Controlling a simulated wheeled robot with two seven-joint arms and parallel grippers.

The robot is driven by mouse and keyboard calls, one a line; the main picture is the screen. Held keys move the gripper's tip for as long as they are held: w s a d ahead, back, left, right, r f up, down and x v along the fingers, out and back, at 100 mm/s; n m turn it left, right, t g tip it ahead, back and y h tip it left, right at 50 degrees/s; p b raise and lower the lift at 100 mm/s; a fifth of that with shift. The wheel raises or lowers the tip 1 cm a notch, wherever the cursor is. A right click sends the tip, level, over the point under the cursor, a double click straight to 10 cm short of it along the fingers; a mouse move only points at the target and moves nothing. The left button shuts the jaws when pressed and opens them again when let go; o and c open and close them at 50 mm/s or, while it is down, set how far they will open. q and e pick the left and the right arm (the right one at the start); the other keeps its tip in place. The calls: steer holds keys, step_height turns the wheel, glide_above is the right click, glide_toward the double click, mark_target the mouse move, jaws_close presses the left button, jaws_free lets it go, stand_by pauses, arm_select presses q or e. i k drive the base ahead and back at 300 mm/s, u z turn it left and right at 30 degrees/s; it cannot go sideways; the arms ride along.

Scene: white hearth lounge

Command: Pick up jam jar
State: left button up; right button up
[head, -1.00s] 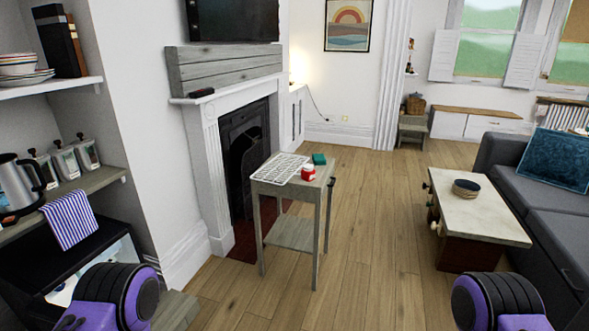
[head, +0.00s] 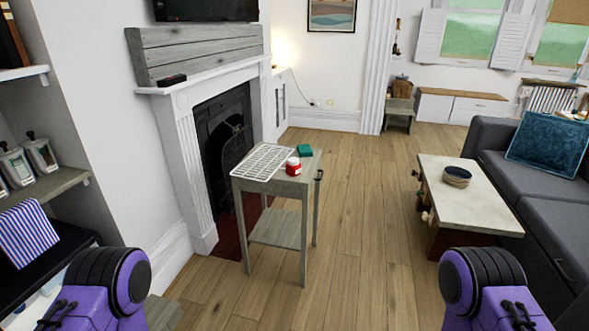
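A small red jar with a white band (head: 293,166), which looks like the jam jar, stands upright on a small grey wooden side table (head: 270,187) in the middle of the head view. A white wire rack (head: 263,161) lies to its left on the tabletop. Purple and black parts of my two arms show at the bottom left and bottom right, well short of the table. Neither gripper's fingers are in view.
A white fireplace (head: 190,150) stands close behind and left of the table. A coffee table (head: 470,190) with a stack of dark bowls (head: 457,176) and a grey sofa (head: 560,215) are at the right. The wooden floor (head: 365,255) between is clear.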

mark_target(293, 171)
steer(key=z, duration=0.55)
steer(key=k, duration=0.6)
steer(key=z, duration=0.85)
steer(key=i, duration=2.9)
steer(key=u, duration=1.35)
steer(key=i, duration=0.85)
steer(key=u, duration=1.1)
